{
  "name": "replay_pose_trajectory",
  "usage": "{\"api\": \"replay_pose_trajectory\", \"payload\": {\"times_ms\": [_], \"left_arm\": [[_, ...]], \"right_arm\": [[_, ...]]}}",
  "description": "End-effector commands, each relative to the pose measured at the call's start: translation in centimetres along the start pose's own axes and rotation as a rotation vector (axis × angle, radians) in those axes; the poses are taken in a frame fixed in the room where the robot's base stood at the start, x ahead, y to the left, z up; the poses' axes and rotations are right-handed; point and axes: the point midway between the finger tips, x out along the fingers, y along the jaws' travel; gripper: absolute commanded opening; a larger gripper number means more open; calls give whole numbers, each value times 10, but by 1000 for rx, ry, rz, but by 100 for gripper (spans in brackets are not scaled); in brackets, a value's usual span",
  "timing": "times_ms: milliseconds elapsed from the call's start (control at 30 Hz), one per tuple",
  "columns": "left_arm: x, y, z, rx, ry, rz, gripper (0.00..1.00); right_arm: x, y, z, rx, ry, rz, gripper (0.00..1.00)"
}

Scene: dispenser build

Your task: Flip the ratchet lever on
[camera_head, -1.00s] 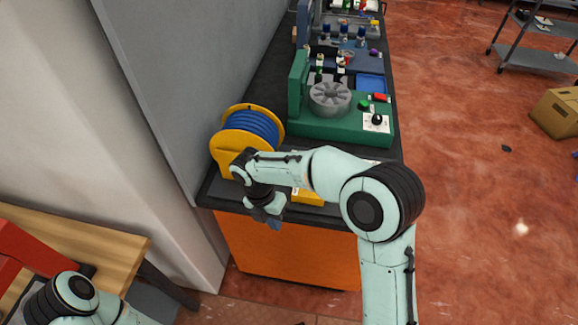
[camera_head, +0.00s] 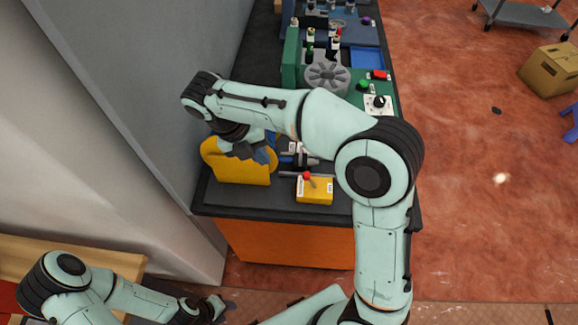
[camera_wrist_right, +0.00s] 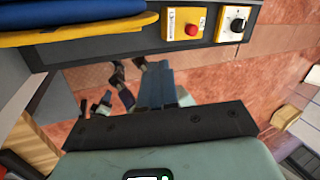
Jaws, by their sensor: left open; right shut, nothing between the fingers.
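A small yellow box (camera_head: 316,192) with a red round knob (camera_head: 307,176) sits at the near end of the black bench, with a thin grey rod by it. In the right wrist view the red knob (camera_wrist_right: 193,30) shows on a yellow panel, beside a black rotary switch (camera_wrist_right: 237,22). I cannot tell which part is the ratchet lever. My left gripper (camera_head: 216,306) is open, low and away from the bench.
The spool with blue line is largely covered by my right arm. A green station with a grey slotted wheel (camera_head: 326,76) stands further back on the bench. A grey wall (camera_head: 150,90) borders the bench on the left. Open red floor (camera_head: 470,200) lies to the right.

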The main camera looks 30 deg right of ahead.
Motion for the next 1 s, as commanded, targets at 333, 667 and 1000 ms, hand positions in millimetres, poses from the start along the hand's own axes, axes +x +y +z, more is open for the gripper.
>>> {"api": "replay_pose_trajectory", "payload": {"times_ms": [333,667,1000], "left_arm": [[19,-11,12,-6,-16,-6,43],[31,-18,19,-9,-25,-9,43],[32,-18,19,-9,-25,-9,43]], "right_arm": [[54,0,-1,0,4,-4,0],[106,-16,0,4,0,0,0],[114,-38,0,1,0,0,0]]}}
